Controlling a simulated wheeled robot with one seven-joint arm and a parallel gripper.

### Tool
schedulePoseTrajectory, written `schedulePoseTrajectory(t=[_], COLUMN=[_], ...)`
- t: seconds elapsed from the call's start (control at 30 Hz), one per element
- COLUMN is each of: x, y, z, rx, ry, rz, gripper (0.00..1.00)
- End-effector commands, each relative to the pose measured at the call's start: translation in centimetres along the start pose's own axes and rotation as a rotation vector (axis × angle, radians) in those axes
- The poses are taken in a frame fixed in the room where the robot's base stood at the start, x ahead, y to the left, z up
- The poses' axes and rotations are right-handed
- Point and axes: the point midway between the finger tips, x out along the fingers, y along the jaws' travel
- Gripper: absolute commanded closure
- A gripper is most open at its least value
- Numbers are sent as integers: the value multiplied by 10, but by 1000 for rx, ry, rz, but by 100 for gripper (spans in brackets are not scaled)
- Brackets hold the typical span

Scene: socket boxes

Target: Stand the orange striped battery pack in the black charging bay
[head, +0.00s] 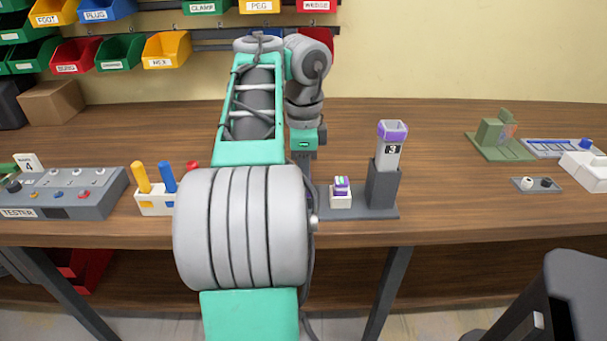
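I see no orange striped battery pack; my own arm hides the middle of the bench. A dark charging bay (382,190) stands upright on a dark base plate (388,213). A pale pack with a purple top and a "3" label (391,152) stands upright in this bay. The plate runs left behind my arm, so any other bay there is hidden. My gripper (303,168) points down over the bench, left of the bay and apart from it. Its fingers are mostly hidden, so I cannot tell whether it is open or holds anything.
A small white holder with a purple-striped block (341,194) sits on the plate. To the left are a white rack with colored pegs (155,201) and a grey tester box (72,197). A green fixture (497,137) and white box (588,172) stand right.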

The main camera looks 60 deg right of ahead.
Motion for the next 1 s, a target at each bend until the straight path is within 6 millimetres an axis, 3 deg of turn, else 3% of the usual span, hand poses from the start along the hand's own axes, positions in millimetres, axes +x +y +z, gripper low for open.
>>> schedulePoseTrajectory(t=[0.27,0.3,0.6,0.87,1.0], x=[14,14,12,10,-11], y=[0,0,0,0,0], z=[0,0,0,0,0], rx=[0,0,0,0,-2], ry=[0,0,0,0,0], rz=[0,0,0,0,-1], gripper=[100,72,48,48,48])
